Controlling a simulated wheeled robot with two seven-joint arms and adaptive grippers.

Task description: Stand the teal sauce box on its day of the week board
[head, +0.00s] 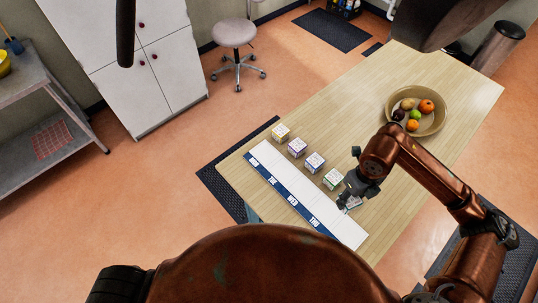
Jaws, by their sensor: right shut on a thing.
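My right gripper (347,201) is over the near end of the table, shut on a small pale box (355,203), which I take to be the teal sauce box. The gripper hides much of the box, and its colour is hard to make out. The day of the week board (302,190) is a long white strip with a blue edge and white day labels, lying along the table's left side. The gripper and box are by its near right part; I cannot tell whether the box touches it. My left gripper is not in view.
A fruit bowl (440,119) stands farther right. The middle of the wooden table (335,118) is clear.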

